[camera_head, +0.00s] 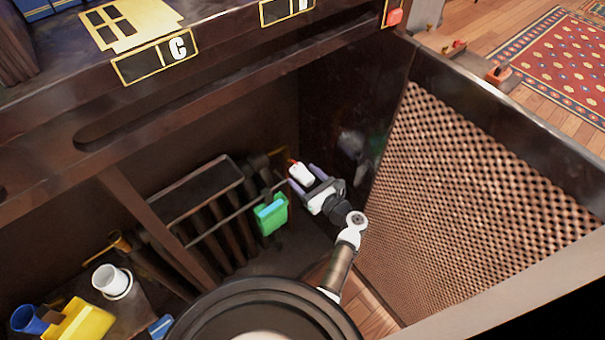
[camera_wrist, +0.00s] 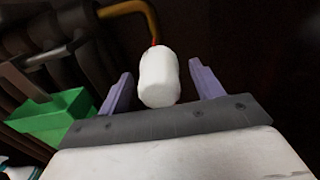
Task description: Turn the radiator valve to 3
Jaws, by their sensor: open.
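The white radiator valve (camera_head: 301,173) is a small rounded knob with a red tip, at the right end of the dark radiator (camera_head: 201,196) under the cabinet. In the wrist view the valve (camera_wrist: 158,78) stands between the two purple fingers, with a gap on each side. My gripper (camera_head: 307,178) is open around or just in front of the valve; contact with it is not visible. In the wrist view my gripper (camera_wrist: 157,90) shows both fingertips spread. No numbers can be read on the valve.
A green box (camera_head: 271,215) hangs at the radiator's front, left of my gripper. A dark panel stands close on the right, beside a woven mesh panel (camera_head: 470,200). A yellow box (camera_head: 80,322), a white cup (camera_head: 111,281) and a blue cup (camera_head: 28,320) stand at lower left.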

